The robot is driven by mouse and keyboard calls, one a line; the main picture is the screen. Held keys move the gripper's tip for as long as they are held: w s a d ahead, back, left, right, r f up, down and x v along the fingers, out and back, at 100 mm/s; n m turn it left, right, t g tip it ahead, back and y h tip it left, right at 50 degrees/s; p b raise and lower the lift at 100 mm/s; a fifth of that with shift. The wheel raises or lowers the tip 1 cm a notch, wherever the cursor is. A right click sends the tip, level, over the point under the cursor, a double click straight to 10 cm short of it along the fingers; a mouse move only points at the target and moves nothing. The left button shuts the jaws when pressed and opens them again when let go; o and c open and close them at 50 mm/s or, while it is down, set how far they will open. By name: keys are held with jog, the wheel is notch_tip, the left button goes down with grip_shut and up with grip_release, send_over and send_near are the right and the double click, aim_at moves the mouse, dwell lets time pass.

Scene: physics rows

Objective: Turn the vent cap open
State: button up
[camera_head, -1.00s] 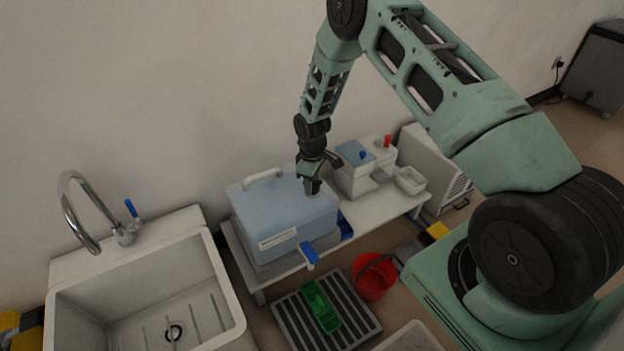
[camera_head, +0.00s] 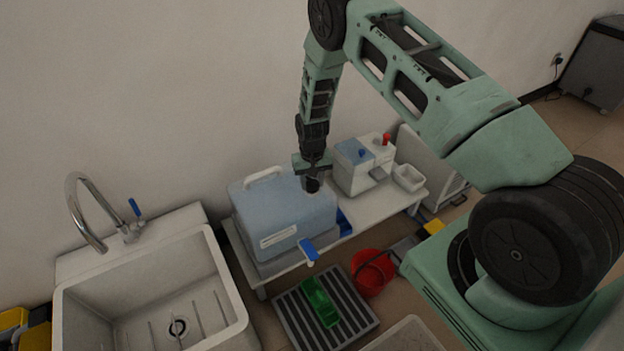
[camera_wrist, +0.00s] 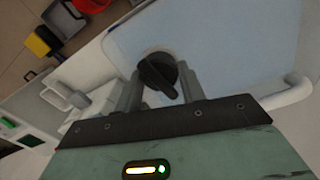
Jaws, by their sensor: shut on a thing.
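The vent cap (camera_wrist: 158,72) is a black round knob with a raised grip bar, on top of a translucent blue-white container (camera_head: 283,218). In the wrist view its bar lies at a slant, and one grey finger stands on each side of it. My gripper (camera_wrist: 161,88) is shut on the cap, pointing down from above. In the head view my gripper (camera_head: 312,173) is at the container's right end, largely hiding the cap. The container has a white handle on top and a blue tap (camera_head: 308,249) low on its front.
The container stands on a white bench (camera_head: 374,208) beside a small white and blue unit (camera_head: 362,165) with a red knob. A sink (camera_head: 150,290) is at left. A red bucket (camera_head: 372,275) and a green object (camera_head: 320,303) on a grate are below.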

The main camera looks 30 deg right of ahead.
aim_at(312, 180)
jog(key=shift+m, duration=1.1)
jog(key=o, duration=1)
jog(key=shift+c, duration=0.2)
notch_tip(312, 180, up, 17)
jog(key=p, duration=0.3)
jog(key=shift+r, duration=0.2)
